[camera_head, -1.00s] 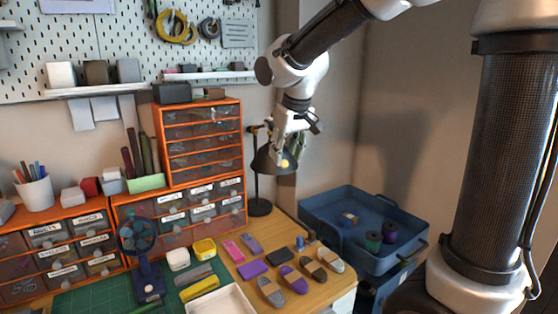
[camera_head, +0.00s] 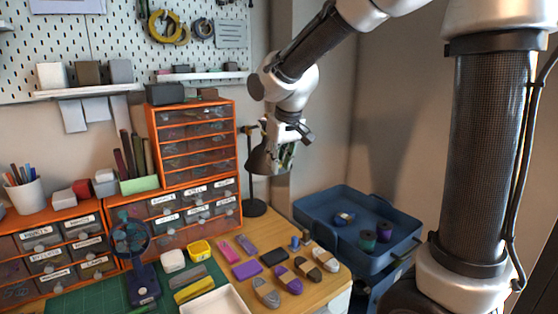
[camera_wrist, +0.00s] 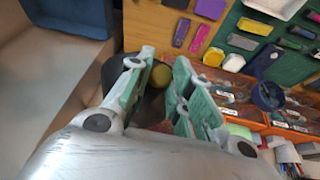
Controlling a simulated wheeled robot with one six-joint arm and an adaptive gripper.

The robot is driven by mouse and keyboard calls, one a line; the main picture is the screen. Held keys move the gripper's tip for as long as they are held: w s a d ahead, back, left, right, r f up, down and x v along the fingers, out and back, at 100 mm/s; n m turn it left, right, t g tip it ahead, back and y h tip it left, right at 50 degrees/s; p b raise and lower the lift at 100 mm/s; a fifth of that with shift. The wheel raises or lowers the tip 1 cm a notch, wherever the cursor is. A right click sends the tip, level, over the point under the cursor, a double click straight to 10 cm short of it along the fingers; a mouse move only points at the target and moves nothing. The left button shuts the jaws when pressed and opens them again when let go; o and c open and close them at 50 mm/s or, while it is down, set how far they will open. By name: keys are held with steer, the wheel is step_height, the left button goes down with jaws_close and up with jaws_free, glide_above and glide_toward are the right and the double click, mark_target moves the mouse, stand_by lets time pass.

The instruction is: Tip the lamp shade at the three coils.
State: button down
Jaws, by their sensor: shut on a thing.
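The black desk lamp stands on its round base (camera_head: 255,208) at the table's back edge. Its dark conical shade (camera_head: 259,162) hangs tilted off the post. My gripper (camera_head: 283,150) is at the shade's right side, shut on it. In the wrist view the dark shade (camera_wrist: 152,104) and its yellow bulb (camera_wrist: 160,75) show between the green-padded fingers (camera_wrist: 152,95); the exact contact is hidden.
The blue tray (camera_head: 322,200) stands right of the table. Banded bundles (camera_head: 289,280) and small blocks (camera_head: 273,257) lie on the wooden table. Orange drawer units (camera_head: 152,160) stand close left of the lamp.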

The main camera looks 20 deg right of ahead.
steer(key=shift+s+r+g, duration=0.25)
steer(key=shift+r+g, duration=0.85)
steer(key=shift+g, duration=0.05)
steer(key=shift+s+r+g, duration=0.25)
steer(key=shift+r+g, duration=0.8)
steer(key=shift+g, duration=0.1)
steer(key=c, duration=1.3)
jaws_free()
step_height(320, 180, up, 12)
steer(key=shift+w+d, duration=0.1)
steer(key=shift+d, duration=0.05)
